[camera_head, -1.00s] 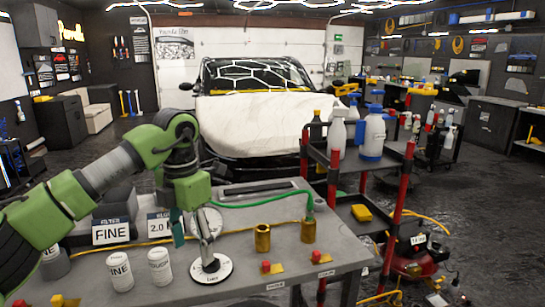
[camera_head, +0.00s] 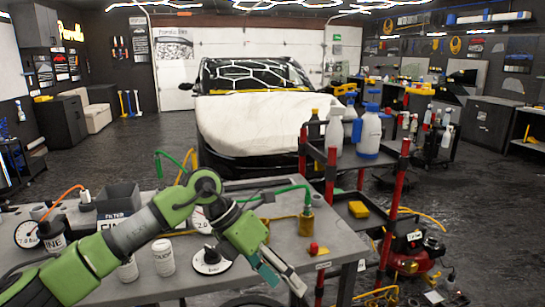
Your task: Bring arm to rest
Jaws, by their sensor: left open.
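My green left arm reaches in from the lower left over the grey workbench (camera_head: 200,285). Its gripper (camera_head: 280,274) points down and to the right at the bench's front right part, with its teal and grey fingers open and nothing seen between them. A brass cylinder (camera_head: 305,224) with a green hose and a red knob (camera_head: 313,248) are just beyond it. A round white dial plate (camera_head: 210,260) lies on the bench left of the gripper. My right gripper is not in view.
White cups (camera_head: 163,257) stand beside my forearm. A round gauge (camera_head: 28,233) is at the bench's left. A red-posted cart (camera_head: 330,205) with spray bottles (camera_head: 370,133) stands to the right. A partly white-covered car (camera_head: 255,120) is behind. The floor at left is clear.

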